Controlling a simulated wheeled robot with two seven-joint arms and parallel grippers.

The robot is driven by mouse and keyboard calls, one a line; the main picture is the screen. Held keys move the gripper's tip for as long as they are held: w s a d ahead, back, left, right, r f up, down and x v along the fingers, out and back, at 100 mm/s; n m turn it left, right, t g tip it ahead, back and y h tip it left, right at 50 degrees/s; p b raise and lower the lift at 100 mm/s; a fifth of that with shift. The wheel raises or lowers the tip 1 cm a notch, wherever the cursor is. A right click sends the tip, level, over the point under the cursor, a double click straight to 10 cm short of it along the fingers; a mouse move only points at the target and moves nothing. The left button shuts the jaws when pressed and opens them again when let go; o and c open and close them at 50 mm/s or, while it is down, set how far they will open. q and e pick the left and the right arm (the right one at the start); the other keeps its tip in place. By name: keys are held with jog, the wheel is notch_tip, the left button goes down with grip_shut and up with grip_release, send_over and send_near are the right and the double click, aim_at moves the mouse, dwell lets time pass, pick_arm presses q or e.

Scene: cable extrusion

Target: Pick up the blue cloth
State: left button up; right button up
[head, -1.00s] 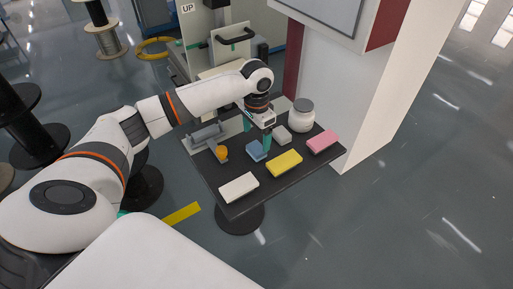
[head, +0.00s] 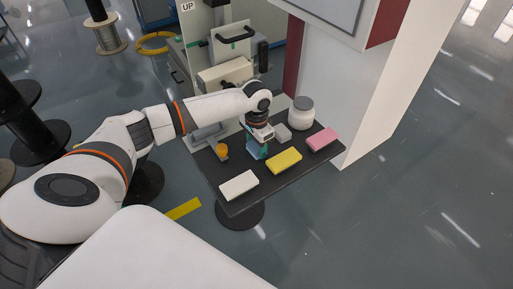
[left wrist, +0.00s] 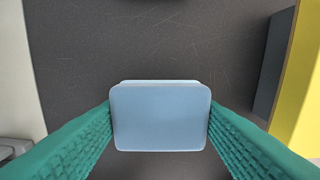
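The blue cloth (head: 254,150) is a small, folded-looking light-blue block on the dark table, partly hidden by my left gripper (head: 258,152) in the head view. In the left wrist view, the blue cloth (left wrist: 161,116) fills the space between the two green ribbed fingers of my left gripper (left wrist: 160,112). The fingers meet its left and right sides with no visible gap. I cannot tell any lift off the table. My right gripper is not in view.
The small table (head: 236,207) also holds a white block (head: 239,185), a yellow block (head: 284,161), a pink block (head: 322,139), a grey block (head: 283,132), an orange-topped item (head: 222,151) and a white jar (head: 301,114). A white-sided cabinet (head: 345,90) stands behind.

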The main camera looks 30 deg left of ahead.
aim_at(257, 145)
pick_arm(q)
jog(key=c, duration=0.4)
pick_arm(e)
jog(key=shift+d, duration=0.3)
pick_arm(q)
jog(key=shift+r, duration=0.35)
notch_tip(257, 145, up, 9)
jog(key=shift+r+b, duration=0.2)
jog(key=shift+b, duration=0.45)
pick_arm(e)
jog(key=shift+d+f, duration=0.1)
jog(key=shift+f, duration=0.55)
